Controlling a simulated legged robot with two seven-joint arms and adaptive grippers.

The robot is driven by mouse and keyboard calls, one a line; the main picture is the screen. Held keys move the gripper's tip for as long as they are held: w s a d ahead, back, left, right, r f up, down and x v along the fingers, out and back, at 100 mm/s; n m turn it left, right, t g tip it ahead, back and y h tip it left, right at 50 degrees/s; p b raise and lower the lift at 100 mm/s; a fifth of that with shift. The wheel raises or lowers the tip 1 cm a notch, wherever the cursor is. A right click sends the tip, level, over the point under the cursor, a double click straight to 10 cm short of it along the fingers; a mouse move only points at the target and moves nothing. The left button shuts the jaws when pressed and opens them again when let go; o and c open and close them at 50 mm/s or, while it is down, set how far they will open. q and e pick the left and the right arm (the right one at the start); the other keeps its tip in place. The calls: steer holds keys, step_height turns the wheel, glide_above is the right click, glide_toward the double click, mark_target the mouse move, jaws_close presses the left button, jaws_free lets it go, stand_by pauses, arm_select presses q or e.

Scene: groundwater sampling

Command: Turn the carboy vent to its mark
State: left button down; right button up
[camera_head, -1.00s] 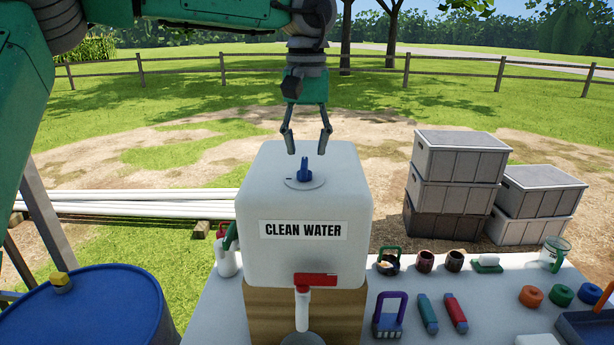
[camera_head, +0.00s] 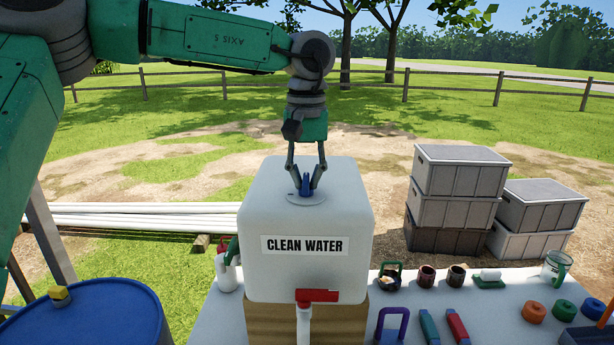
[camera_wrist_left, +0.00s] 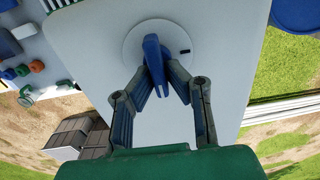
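The blue carboy vent (camera_head: 305,184) stands on a round pale disc on top of the white carboy (camera_head: 307,238), labelled CLEAN WATER. In the wrist view the vent (camera_wrist_left: 154,62) is a blue handle pointing toward the gripper. A short black mark (camera_wrist_left: 185,51) is on the disc to its right; the handle does not point at it. My left gripper (camera_head: 305,187) reaches straight down from above, its fingers closed in on both sides of the vent. My right gripper is in neither view.
A red tap (camera_head: 317,296) is on the carboy's front. A blue drum (camera_head: 85,318) with a yellow cap stands at left. Bottles, caps and tools lie on the table right of the carboy. Grey crates (camera_head: 460,172) are stacked behind. The air around the carboy top is clear.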

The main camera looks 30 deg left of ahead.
arm_select(q)
steer(key=n+p, duration=0.1)
steer(key=n, duration=0.1)
steer(key=n+p, duration=0.2)
steer(key=shift+s+a+r+p, duration=0.15)
steer(key=shift+s+r+p, duration=0.05)
steer(key=shift+p, duration=0.1)
steer(key=shift+n+p, duration=0.3)
steer(key=shift+n, duration=0.6)
steer(key=n, duration=0.3)
steer(key=shift+s+f, duration=0.2)
steer(key=shift+f, duration=0.1)
steer(key=n, duration=0.3)
steer(key=shift+s, duration=0.15)
steer(key=n, duration=0.6)
steer(key=shift+s, duration=0.25)
steer(key=c, duration=1.5)
jaws_free()
steer(key=shift+c, duration=0.2)
steer(key=shift+r, duration=0.1)
